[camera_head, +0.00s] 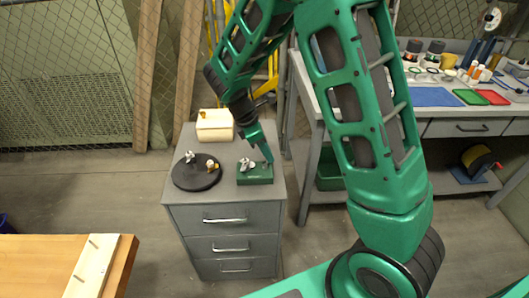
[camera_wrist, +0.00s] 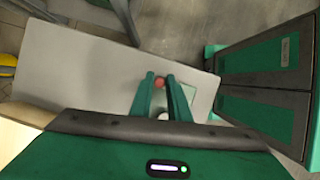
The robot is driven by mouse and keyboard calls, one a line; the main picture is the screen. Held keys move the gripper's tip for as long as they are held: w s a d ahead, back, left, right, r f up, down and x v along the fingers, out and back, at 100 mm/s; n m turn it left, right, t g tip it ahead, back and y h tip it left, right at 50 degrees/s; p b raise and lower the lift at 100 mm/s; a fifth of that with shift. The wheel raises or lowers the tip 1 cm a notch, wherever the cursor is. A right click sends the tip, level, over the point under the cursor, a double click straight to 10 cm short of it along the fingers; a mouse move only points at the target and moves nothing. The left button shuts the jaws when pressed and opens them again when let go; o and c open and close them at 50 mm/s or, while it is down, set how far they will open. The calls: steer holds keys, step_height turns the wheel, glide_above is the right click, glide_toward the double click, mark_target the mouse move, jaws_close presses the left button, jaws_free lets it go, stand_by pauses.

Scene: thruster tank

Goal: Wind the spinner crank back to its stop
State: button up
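A green block (camera_head: 255,175) with a silver fitting (camera_head: 246,164) on top sits at the right of the grey cabinet top. My gripper (camera_head: 268,155) points down at the right end of this block. In the wrist view, a small red knob (camera_wrist: 160,82) shows between the fingertips of my gripper (camera_wrist: 160,76). Whether the fingers touch the knob is unclear. A pale round part (camera_wrist: 163,116) lies lower between the fingers. The crank's arm is not clear in either view.
A black round disc (camera_head: 197,176) with silver and orange fittings lies left of the green block. A cream box (camera_head: 215,124) stands behind on the grey cabinet (camera_head: 225,215). A workbench (camera_head: 320,100) is at the right, a wooden table (camera_head: 40,262) at the front left.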

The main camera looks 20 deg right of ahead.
steer(key=shift+o, duration=1.2)
steer(key=v, duration=1)
steer(key=shift+a+r, duration=0.2)
steer(key=shift+r, duration=0.1)
steer(key=shift+w, duration=0.1)
